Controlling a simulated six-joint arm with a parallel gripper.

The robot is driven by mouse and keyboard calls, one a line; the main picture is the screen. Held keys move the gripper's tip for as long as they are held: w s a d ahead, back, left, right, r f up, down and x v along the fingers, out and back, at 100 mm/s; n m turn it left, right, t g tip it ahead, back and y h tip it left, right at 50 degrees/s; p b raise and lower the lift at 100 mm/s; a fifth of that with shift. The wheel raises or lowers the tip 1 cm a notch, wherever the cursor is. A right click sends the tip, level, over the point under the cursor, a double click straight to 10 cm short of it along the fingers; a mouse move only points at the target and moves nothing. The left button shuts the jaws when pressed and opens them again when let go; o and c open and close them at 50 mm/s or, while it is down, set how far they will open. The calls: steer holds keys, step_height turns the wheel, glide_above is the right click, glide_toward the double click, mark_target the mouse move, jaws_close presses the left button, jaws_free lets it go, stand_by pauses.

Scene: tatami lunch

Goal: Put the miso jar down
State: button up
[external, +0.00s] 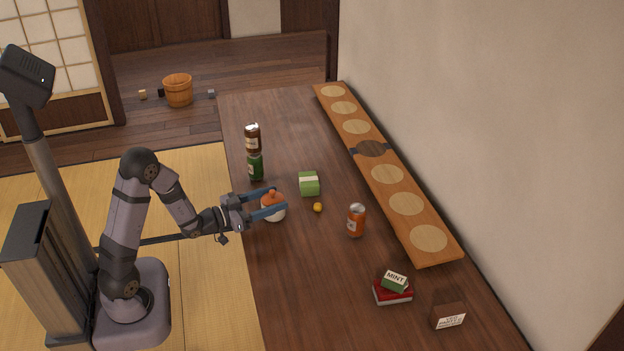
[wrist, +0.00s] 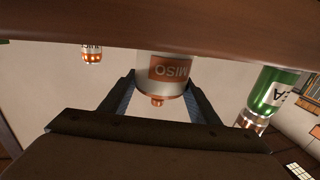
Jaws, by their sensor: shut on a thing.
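The miso jar (external: 275,213) is white with an orange lid and stands near the left edge of the brown table. My gripper (external: 275,201) reaches over from the left and is shut on the jar, one blue finger on each side. In the wrist view, which is upside down, the jar (wrist: 162,71) shows its orange MISO label between the fingers. The jar looks upright, with its base at or very close to the table; I cannot tell if it touches.
A brown-labelled can (external: 252,138) is stacked on a green can (external: 256,168) behind the jar. A green box (external: 309,184), small yellow ball (external: 318,207) and orange can (external: 356,221) stand to the right. A long board (external: 388,174) with round pads lies along the wall.

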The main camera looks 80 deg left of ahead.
steer(key=shift+f, duration=0.1)
steer(key=o, duration=1.4)
steer(key=shift+v, duration=1.1)
steer(key=shift+s+p, duration=0.25)
steer(key=shift+p, duration=0.15)
steer(key=p, duration=0.3)
steer(key=shift+s, duration=0.3)
steer(key=p+v, duration=0.1)
steer(key=p, duration=0.4)
steer(key=shift+s+d, duration=0.2)
steer(key=shift+s, duration=0.1)
steer(key=shift+o, duration=0.3)
